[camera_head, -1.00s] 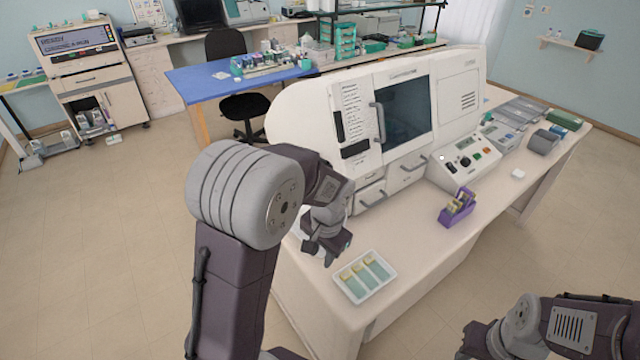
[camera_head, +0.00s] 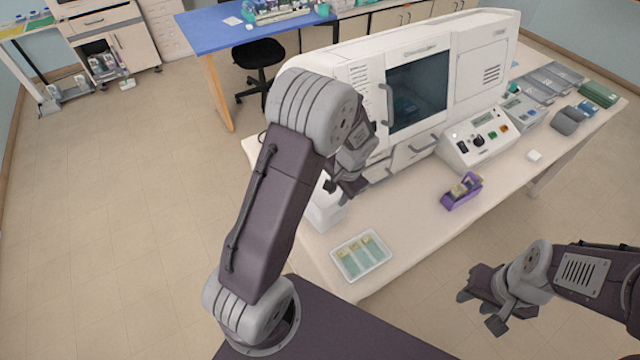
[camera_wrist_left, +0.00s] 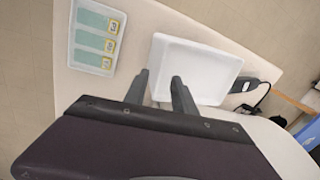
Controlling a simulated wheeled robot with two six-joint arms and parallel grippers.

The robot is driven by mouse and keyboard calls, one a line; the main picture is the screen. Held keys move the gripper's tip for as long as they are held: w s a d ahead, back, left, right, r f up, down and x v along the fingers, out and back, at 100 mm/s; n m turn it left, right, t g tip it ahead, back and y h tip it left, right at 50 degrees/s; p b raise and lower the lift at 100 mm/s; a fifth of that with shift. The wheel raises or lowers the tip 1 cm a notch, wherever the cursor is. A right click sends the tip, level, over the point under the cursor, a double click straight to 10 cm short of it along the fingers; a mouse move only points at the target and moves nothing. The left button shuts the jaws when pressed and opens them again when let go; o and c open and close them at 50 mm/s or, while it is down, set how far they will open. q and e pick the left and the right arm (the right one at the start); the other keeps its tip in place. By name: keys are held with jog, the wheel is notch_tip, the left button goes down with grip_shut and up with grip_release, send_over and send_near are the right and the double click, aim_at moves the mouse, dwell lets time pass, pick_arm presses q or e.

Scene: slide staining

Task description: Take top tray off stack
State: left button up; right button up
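A white stack of trays (camera_head: 324,208) stands on the bench at its left end, partly hidden behind my left arm in the head view. Its empty, shallow top tray (camera_wrist_left: 200,68) shows from above in the left wrist view. My left gripper (camera_head: 343,190) is above the stack, fingers pointing down. In the left wrist view its fingers (camera_wrist_left: 160,80) are apart with nothing between them, and they overlap the tray's near left edge. I cannot tell whether they touch it. My right gripper (camera_head: 478,312) is open and empty, in front of the bench.
A white tray with several slides (camera_head: 345,271) lies beside the stack, also in the left wrist view (camera_wrist_left: 72,55). A large white machine (camera_head: 420,90) stands behind. A purple holder (camera_head: 461,193) and a control box (camera_head: 475,140) are further right. The bench front between is clear.

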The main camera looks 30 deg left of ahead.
aim_at(335, 203)
pick_arm(q)
jog(key=f, duration=0.2)
jog(key=shift+w+a+f+p, duration=0.15)
jog(key=shift+a+f+p, duration=0.05)
jog(key=shift+f+p, duration=0.1)
jog(key=shift+a+f, duration=0.1)
jog(key=shift+f, duration=0.15)
jog(key=shift+s+a, duration=0.1)
jog(key=shift+s, duration=0.25)
jog(key=shift+w, duration=0.2)
grip_shut()
jog(key=shift+s, duration=0.1)
jog(key=shift+s+f, duration=0.1)
